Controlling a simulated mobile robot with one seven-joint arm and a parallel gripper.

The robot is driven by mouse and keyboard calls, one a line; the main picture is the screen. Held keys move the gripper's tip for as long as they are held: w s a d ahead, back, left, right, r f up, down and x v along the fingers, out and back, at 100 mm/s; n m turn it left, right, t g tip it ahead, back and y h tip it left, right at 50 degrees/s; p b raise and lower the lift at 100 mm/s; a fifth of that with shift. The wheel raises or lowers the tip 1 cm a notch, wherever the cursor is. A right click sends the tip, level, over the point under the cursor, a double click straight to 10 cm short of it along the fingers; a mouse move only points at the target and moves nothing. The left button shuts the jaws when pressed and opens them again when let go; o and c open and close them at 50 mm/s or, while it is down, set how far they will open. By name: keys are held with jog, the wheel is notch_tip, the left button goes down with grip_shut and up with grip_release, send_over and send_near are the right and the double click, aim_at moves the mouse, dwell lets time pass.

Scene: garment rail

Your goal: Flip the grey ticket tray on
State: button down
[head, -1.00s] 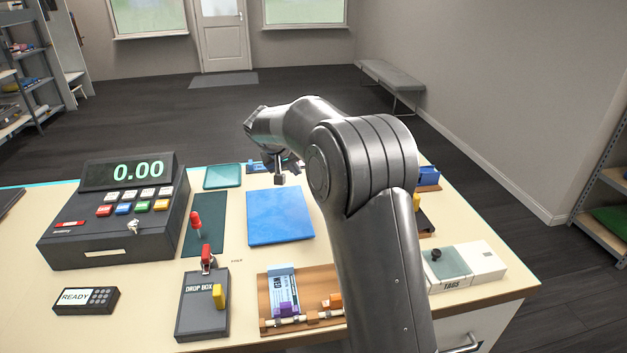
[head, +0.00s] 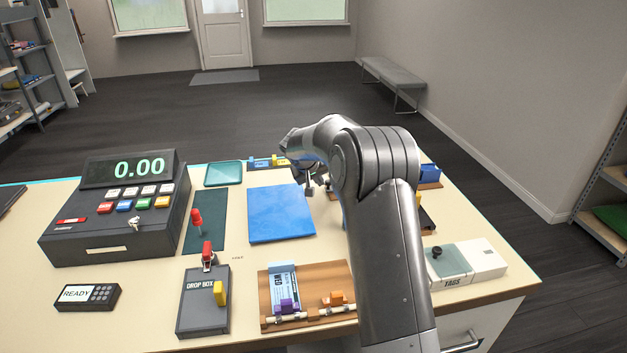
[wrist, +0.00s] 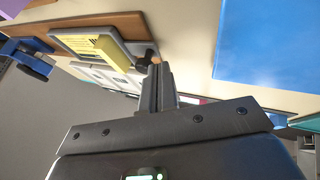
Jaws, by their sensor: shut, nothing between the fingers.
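In the wrist view, a flat grey tray (wrist: 69,42) with a yellow ticket (wrist: 105,50) lies on a brown wooden board (wrist: 100,20), with a dark knob or end piece (wrist: 145,53) at its edge. I take it for the grey ticket tray. In the head view my arm hides most of that area; only a dark edge with a bit of yellow (head: 418,201) shows to its right. My gripper (head: 308,190) is shut and empty, above the counter just right of the blue mat (head: 280,214). In the wrist view its fingers (wrist: 157,88) are together, near the tray's knobbed edge.
A blue block-like item (head: 430,172) stands at the right back of the counter. A white box marked TAGS (head: 487,262) is nearer. A wooden board (head: 335,279) with clips and a ticket lies in front. The cash register (head: 115,215) and drop box (head: 203,312) are left.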

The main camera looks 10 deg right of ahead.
jog(key=d, duration=0.7)
jog(key=shift+d, duration=0.4)
jog(key=a, duration=0.4)
jog(key=shift+s+r, duration=0.25)
jog(key=shift+r, duration=0.1)
jog(key=v, duration=1)
jog(key=shift+a, duration=0.15)
jog(key=shift+s+r, duration=0.1)
jog(key=shift+s, duration=0.05)
